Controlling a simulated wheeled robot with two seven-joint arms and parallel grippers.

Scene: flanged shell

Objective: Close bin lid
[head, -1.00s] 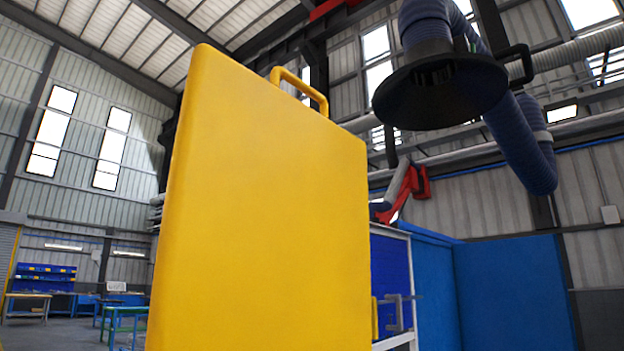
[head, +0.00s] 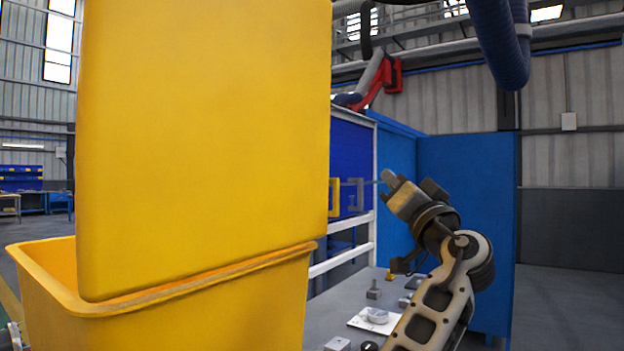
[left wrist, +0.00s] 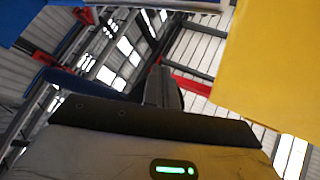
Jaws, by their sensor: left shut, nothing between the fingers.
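The yellow bin (head: 200,320) stands at the lower left in the head view, and part of its open rim shows. Its lid (head: 205,140) stands upright, raised off the opening, and its top edge is out of the picture. In the left wrist view the shut fingers (left wrist: 163,85) point up toward the roof, and a yellow panel, which looks like the lid (left wrist: 270,65), fills the upper right.
A grey bench (head: 335,303) with metal parts and a white plate (head: 374,321) lies right of the bin, under my arm. Blue panels (head: 465,215) stand behind it. A blue hose (head: 497,40) hangs at the upper right. Floor at the far right is clear.

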